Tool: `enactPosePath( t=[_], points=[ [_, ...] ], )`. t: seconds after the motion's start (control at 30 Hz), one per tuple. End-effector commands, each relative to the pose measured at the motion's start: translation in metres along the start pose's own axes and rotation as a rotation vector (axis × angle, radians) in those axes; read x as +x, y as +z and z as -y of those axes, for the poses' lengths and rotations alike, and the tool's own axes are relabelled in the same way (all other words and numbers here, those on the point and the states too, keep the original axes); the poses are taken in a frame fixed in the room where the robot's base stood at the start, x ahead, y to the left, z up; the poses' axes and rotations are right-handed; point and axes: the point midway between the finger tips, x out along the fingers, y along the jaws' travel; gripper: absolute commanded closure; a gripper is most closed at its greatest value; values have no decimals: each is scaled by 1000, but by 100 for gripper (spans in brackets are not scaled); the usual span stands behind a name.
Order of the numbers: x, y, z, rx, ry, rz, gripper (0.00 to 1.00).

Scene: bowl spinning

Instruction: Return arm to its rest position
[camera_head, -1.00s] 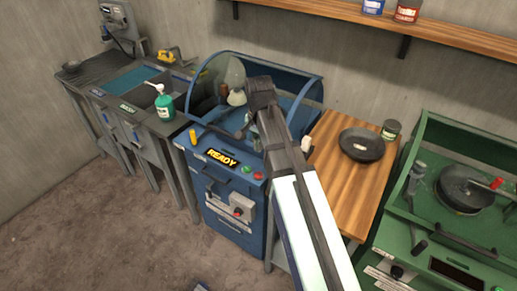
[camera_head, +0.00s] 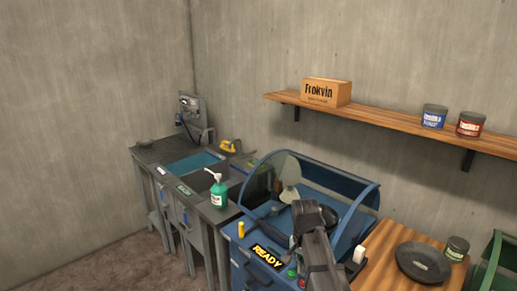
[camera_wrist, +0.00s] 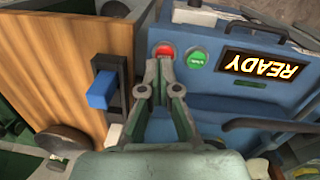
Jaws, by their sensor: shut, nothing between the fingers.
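My gripper (camera_wrist: 160,75) shows in the wrist view with its fingers shut and nothing between them. Its tips are near the red button (camera_wrist: 163,51) on the front of the blue machine (camera_wrist: 215,75); I cannot tell how far apart they are. In the head view my dark arm (camera_head: 317,250) reaches up in front of the blue machine (camera_head: 345,232). The fingers are not clearly visible there. The machine's lit READY display (camera_head: 267,256) shows in both views.
A wooden counter (camera_head: 375,270) with a dark bowl (camera_head: 422,262) and a can (camera_head: 456,248) stands to the right. A green soap bottle (camera_head: 219,192) stands by the sink (camera_head: 192,163) at left. A wall shelf (camera_head: 380,118) holds a box (camera_head: 326,92).

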Motion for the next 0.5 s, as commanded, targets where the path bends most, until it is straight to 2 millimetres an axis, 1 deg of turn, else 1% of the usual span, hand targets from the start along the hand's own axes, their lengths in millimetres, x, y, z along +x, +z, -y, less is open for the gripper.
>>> enactPosePath(
  t=[0.03,0.07,0.1,0.17,0.2,0.27,0.3,0.5],
  points=[
    [27,11,-3,-50,27,14,100],
    [40,15,-5,-83,43,21,100],
    [58,21,-7,-128,65,30,100],
    [84,30,-12,-193,95,46,100],
    [100,36,-16,-235,114,56,100],
    [123,45,-21,-298,142,71,100],
    [138,51,-24,-341,160,83,100],
    [208,83,-49,-534,239,149,100]
  ],
)
